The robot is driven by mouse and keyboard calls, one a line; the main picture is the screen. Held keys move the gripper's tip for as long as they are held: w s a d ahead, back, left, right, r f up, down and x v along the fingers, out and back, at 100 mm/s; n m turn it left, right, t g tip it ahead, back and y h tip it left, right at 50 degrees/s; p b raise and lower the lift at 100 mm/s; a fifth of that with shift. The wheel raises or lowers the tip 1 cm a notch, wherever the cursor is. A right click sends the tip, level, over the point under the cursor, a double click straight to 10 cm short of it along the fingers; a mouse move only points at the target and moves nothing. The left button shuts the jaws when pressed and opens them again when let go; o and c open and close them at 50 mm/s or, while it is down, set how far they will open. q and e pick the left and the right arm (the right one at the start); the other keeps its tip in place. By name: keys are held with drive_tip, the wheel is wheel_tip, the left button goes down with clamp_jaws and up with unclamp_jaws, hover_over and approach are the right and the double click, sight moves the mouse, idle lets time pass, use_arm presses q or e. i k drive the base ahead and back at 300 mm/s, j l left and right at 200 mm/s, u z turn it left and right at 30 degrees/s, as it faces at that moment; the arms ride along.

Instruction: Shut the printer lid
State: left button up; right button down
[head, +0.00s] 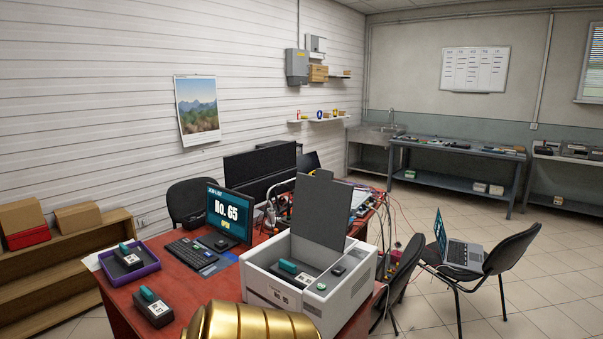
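The printer (345,297) is a white and grey box on the near right part of the red desk (116,305). Its dark grey lid (320,210) stands open, nearly upright, along the back edge. Inside the open top lie a dark device with a teal part (290,270) and a small dark piece (338,270). Neither of my grippers is in view.
A purple tray (145,277) with a teal-topped device, another such device (153,308), a keyboard (190,250) and a monitor (229,213) are left of the printer. Hoses and cables crowd behind. A chair (400,270) stands close on the right. Space above the printer is clear.

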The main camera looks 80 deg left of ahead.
sight(322, 205)
drive_tip(key=i+j+u, duration=0.2)
drive_tip(key=i+u, duration=0.15)
drive_tip(key=u, duration=0.15)
drive_tip(key=i+j+u, duration=0.1)
drive_tip(key=i+u, duration=0.6)
drive_tip(key=u, duration=0.25)
drive_tip(key=i+l+u, duration=0.25)
drive_tip(key=u, duration=0.2)
drive_tip(key=i, duration=0.1)
